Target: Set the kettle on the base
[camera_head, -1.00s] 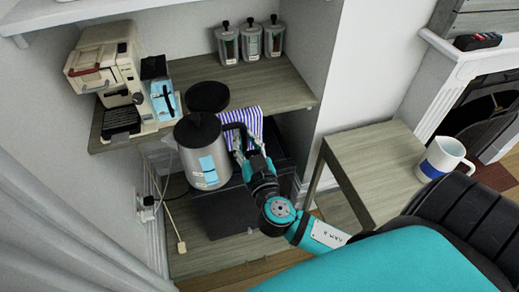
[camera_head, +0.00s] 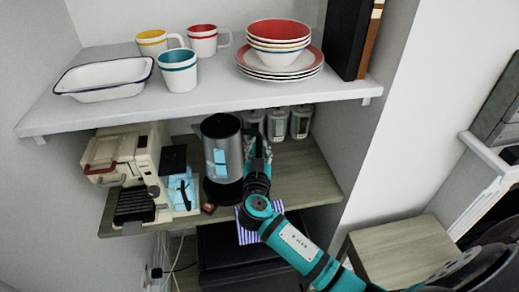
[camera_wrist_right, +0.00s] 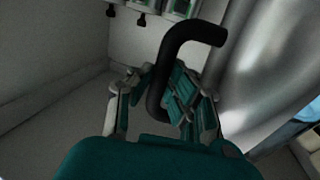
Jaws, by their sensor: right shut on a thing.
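The metal kettle (camera_head: 232,153) is upright, with a dark open top and a pale blue patch on its side. The black round base (camera_head: 222,193) lies on the wooden counter directly below it in the head view, partly hidden by the kettle. I cannot tell whether the kettle touches it. My right gripper (camera_head: 258,158) is at the kettle's right side. In the right wrist view, my right gripper (camera_wrist_right: 168,98) is shut on the black kettle handle (camera_wrist_right: 158,75), beside the shiny kettle body (camera_wrist_right: 265,70). My left gripper is not in view.
A cream coffee machine (camera_head: 128,165) and a blue-marked box (camera_head: 180,188) stand left of the base. Several canisters (camera_head: 277,125) stand behind the kettle. The white shelf (camera_head: 210,103) with cups and bowls hangs above. A striped cloth (camera_head: 247,234) hangs at the counter's front edge.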

